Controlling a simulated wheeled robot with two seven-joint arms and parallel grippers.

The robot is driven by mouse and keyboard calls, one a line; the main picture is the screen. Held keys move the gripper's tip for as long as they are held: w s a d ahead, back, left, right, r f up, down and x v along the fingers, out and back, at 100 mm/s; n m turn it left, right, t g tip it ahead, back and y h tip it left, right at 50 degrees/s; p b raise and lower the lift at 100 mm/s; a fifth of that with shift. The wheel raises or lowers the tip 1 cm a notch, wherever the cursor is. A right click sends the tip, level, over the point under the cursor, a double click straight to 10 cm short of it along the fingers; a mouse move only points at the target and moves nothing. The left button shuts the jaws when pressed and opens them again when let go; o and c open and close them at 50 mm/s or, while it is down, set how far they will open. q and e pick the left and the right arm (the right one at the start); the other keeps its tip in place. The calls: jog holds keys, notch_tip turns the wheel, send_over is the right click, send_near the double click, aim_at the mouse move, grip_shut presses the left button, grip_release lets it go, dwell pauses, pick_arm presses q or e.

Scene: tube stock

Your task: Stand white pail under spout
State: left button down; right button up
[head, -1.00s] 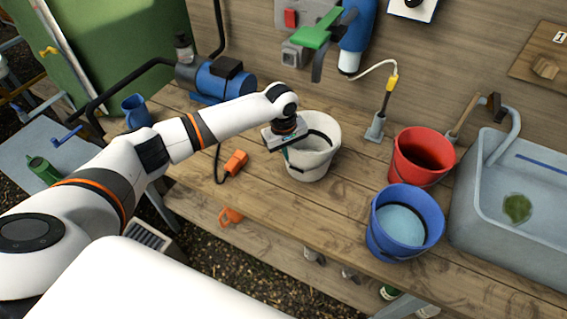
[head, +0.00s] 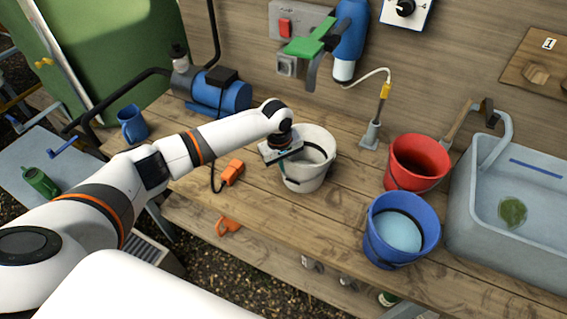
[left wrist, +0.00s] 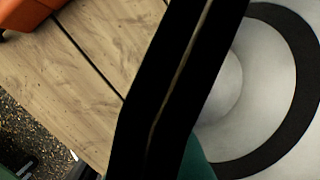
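The white pail (head: 318,176) stands upright on the wooden bench, with a dark band near its rim. My left gripper (head: 283,160) is at the pail's left rim and appears shut on it. In the left wrist view the dark fingers (left wrist: 178,90) lie close together, between the bench and the pail's pale inside (left wrist: 270,70); the rim between them is hidden. A grey downturned spout (head: 313,75) under a green lever (head: 313,42) is on the wall unit, above and behind the pail in the picture. My right gripper is not in view.
A red pail (head: 416,178) and a blue pail (head: 375,240) with pale contents stand to the right, beside a grey sink (head: 463,225). An orange tool (head: 232,172) lies left of the white pail. A blue pump (head: 222,96) is behind left. The bench front is clear.

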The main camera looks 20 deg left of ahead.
pick_arm(q)
jog(key=shift+f, duration=0.15)
jog(key=c, duration=1.6)
grip_release()
jog(key=r, duration=0.8)
jog(key=s+r, duration=0.1)
jog(key=r, duration=0.3)
jog(key=shift+a+b, duration=0.35)
jog(key=shift+b, duration=0.05)
